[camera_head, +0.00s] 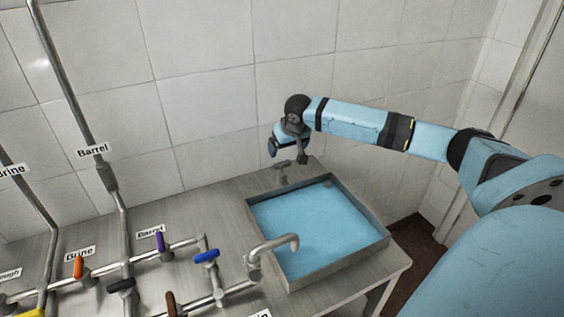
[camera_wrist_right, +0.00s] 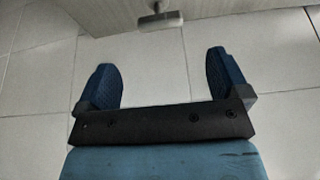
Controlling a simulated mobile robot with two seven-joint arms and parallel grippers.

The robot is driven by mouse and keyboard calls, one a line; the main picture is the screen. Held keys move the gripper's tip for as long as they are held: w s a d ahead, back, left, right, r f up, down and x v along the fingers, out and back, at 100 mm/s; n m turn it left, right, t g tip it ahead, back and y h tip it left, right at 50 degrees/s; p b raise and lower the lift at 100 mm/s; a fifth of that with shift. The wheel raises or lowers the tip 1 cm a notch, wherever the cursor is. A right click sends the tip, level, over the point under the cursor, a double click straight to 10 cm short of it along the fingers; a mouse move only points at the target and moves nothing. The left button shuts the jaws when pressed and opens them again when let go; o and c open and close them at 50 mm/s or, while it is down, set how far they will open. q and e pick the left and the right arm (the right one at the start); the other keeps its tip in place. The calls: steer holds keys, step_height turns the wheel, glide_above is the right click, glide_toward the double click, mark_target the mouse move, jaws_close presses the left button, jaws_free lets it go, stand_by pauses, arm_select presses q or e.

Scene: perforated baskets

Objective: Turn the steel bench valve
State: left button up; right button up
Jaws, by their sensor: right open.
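The steel bench valve (camera_head: 283,178), a small grey fitting with a handle, stands on the bench just behind the basin. Its grey handle (camera_wrist_right: 160,20) shows at the top of the right wrist view, centred between and beyond the fingertips. My right gripper (camera_head: 287,153) hangs just above the valve, with its fingers apart. In the right wrist view my right gripper (camera_wrist_right: 160,65) is open with nothing between its two blue fingers. It looks apart from the handle. My left gripper is not in view.
A steel basin (camera_head: 341,266) with a blue surface inside sits at the bench's right. A curved spout (camera_head: 278,243) reaches over its left side. Pipes with orange, purple, blue (camera_head: 206,256) and dark handles fill the left. A tiled wall (camera_head: 210,110) stands close behind.

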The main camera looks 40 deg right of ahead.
mark_target(282, 162)
steer(key=x, duration=0.8)
steer(key=shift+w+f, duration=0.1)
steer(key=shift+f, duration=0.2)
steer(key=c, duration=0.9)
